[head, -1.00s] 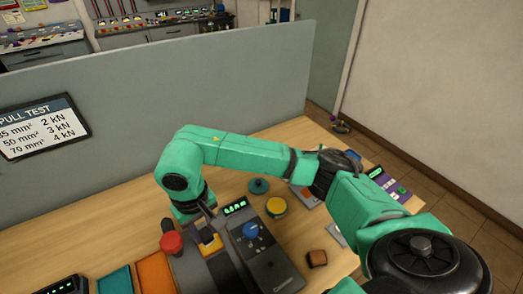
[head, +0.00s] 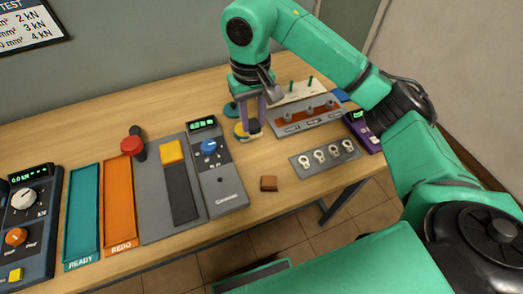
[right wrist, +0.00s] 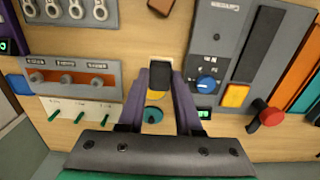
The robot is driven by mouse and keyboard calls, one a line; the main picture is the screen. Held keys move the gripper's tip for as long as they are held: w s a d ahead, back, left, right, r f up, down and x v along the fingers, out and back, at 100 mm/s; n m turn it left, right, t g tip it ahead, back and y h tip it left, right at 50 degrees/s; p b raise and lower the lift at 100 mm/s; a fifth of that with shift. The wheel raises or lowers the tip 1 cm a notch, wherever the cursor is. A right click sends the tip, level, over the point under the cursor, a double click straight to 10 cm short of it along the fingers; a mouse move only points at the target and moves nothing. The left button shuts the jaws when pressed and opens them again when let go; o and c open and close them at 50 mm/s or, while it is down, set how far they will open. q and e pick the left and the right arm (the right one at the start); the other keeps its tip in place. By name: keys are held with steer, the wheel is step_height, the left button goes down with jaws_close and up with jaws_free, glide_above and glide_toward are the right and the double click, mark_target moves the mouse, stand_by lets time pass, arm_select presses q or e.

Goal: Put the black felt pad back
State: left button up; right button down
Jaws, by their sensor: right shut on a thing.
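My right gripper (head: 249,132) points down over the table, close to a yellow disc (head: 241,131) and a teal disc (head: 231,109). In the right wrist view its purple fingers (right wrist: 160,80) are shut on a small black piece (right wrist: 161,71), which looks like the black felt pad. The pad hides part of the yellow disc (right wrist: 158,93); the teal disc (right wrist: 153,114) shows between the fingers. I cannot tell whether the pad touches the yellow disc. In the head view the fingers hide the pad. My left gripper is not in view.
A grey tester with a blue knob (head: 209,147) and a plate with a yellow block (head: 172,152) stand to the left. A brown block (head: 268,184) lies in front. A lug tray (head: 325,155) and a slotted rack (head: 306,118) are to the right.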

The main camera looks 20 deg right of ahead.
steer(key=f, duration=0.4)
steer(key=f+p, duration=0.1)
steer(key=f, duration=0.3)
steer(key=f+p, duration=0.1)
steer(key=f, duration=0.3)
steer(key=shift+s+d, duration=0.2)
steer(key=shift+d, duration=0.1)
steer(key=shift+f, duration=0.4)
steer(key=shift+d+f, duration=0.1)
steer(key=shift+f, duration=0.15)
steer(key=c, duration=0.6)
jaws_free()
steer(key=shift+r, duration=0.1)
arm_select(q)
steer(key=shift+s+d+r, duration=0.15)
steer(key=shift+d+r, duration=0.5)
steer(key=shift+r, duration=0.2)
